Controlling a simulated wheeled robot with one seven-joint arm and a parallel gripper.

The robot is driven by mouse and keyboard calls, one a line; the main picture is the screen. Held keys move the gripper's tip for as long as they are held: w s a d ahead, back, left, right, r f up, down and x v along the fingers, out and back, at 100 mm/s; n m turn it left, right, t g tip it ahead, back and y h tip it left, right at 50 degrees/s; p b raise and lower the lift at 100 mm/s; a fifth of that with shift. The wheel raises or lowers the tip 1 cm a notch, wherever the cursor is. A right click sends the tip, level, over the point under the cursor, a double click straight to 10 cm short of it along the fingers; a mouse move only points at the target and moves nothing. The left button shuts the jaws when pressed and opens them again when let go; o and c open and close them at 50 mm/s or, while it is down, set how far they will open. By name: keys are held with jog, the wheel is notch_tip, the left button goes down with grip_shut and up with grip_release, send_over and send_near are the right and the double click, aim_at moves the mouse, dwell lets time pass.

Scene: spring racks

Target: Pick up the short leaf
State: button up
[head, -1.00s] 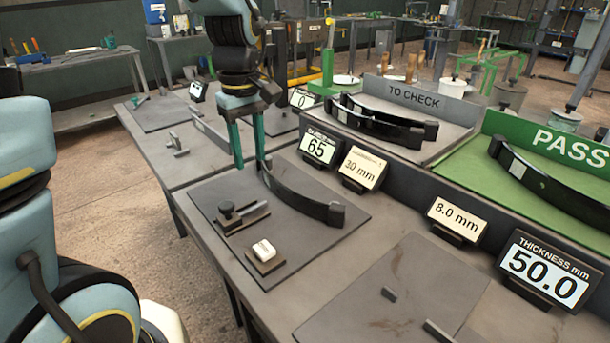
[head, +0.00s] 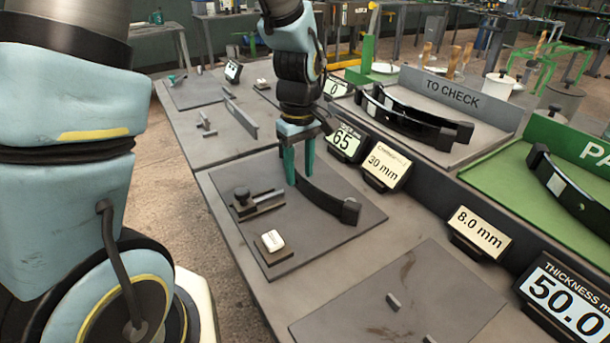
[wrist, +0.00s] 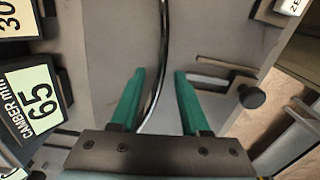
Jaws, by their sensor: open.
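A dark curved leaf (head: 325,198) stands on edge on the grey mat (head: 340,235); its near end has a thick black block. My gripper (head: 298,176) is open over the leaf's far part, fingers pointing down. In the wrist view the leaf (wrist: 163,40) runs as a thin curved line between the two green fingers (wrist: 160,73), closer to the left one, with gaps on both sides. The fingers and arm hide its far end. Two more dark leaves (head: 410,120) lie in the TO CHECK tray, and another (head: 570,190) is in the green PASS tray.
Display signs reading 65 (head: 346,142) and 30 mm (head: 387,167) stand close on the right. Another mat (head: 400,290) lies in front.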

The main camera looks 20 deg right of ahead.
jog(key=shift+f, duration=1.25)
grip_shut()
jog(key=shift+r, duration=0.1)
dwell(0.3)
